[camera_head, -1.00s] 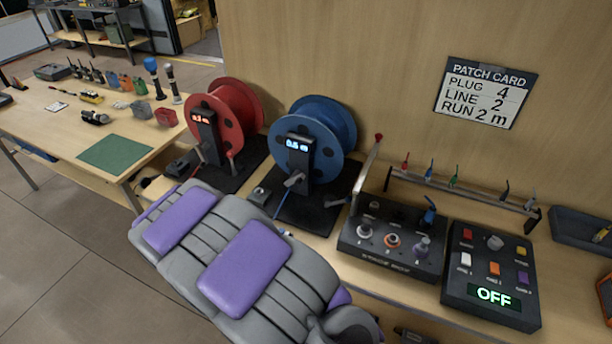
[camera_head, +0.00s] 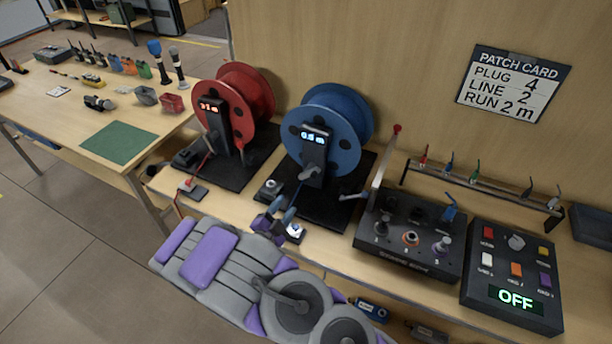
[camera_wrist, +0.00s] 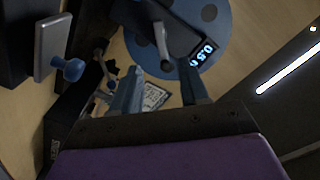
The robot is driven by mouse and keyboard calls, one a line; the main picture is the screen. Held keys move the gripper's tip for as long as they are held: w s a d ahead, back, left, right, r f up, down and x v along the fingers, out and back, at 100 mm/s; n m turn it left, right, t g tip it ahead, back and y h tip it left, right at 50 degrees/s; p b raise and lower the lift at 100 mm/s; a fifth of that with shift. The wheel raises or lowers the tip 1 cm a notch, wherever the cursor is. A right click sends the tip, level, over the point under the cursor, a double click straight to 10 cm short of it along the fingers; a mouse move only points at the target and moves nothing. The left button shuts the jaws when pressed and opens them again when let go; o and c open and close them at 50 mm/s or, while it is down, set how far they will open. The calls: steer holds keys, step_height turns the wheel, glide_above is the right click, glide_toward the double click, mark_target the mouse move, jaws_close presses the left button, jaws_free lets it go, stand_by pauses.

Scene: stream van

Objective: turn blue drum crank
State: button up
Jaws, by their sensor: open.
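The blue drum (camera_head: 350,125) stands on a black base on the bench and also shows in the wrist view (camera_wrist: 215,20). Its black post carries a lit display (camera_head: 313,135) reading 0.5 m. A grey crank handle (camera_head: 310,173) sits on the post's front below the display. In the wrist view the handle (camera_wrist: 161,42) is ahead of the fingers, slightly left of the display. My gripper (camera_head: 276,216) is low in front of the drum's base, left of and below the handle. In the wrist view its fingers (camera_wrist: 162,88) are apart and empty, not touching the handle.
The red drum (camera_head: 253,95) stands to the left. A switch box (camera_head: 408,250) and a control panel (camera_head: 510,290) reading OFF stand to the right. A tall red-tipped lever (camera_head: 385,160) rises beside the blue drum. A grey plate with a blue knob (camera_wrist: 70,69) is near my fingers.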

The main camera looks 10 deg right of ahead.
mark_target(304, 177)
steer(key=b+x, duration=0.3)
steer(key=x, duration=1.2)
steer(key=shift+w+f, duration=0.1)
steer(key=shift+w, duration=0.05)
jaws_close()
